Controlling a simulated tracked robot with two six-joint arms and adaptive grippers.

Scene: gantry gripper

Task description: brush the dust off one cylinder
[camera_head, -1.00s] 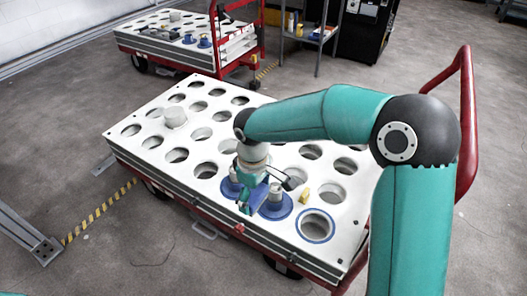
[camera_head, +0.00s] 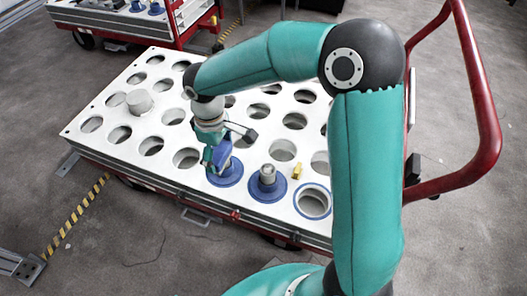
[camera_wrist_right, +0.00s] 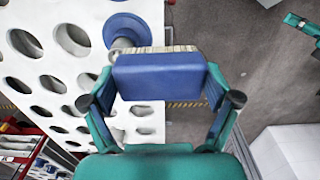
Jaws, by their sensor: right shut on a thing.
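My right gripper (camera_head: 212,158) is shut on a brush with a blue block (camera_wrist_right: 158,80) and pale bristles (camera_wrist_right: 155,49). In the head view, the gripper and brush are at the left blue-flanged cylinder (camera_head: 226,176) near the cart's front edge, hiding part of it. In the wrist view, the bristles overlap a cylinder's grey end (camera_wrist_right: 121,42) on its blue flange (camera_wrist_right: 128,26); I cannot tell whether they touch. A second blue-flanged cylinder (camera_head: 268,177) stands upright to the right. Dust is too fine to make out. My left gripper is not identifiable.
The white cart top (camera_head: 170,100) has many round holes. A blue-rimmed hole (camera_head: 314,202), a small yellow piece (camera_head: 297,171) and a pale cylinder (camera_head: 138,101) are on it. A red handle (camera_head: 485,150) rises at right. Another cart (camera_head: 95,18) stands behind.

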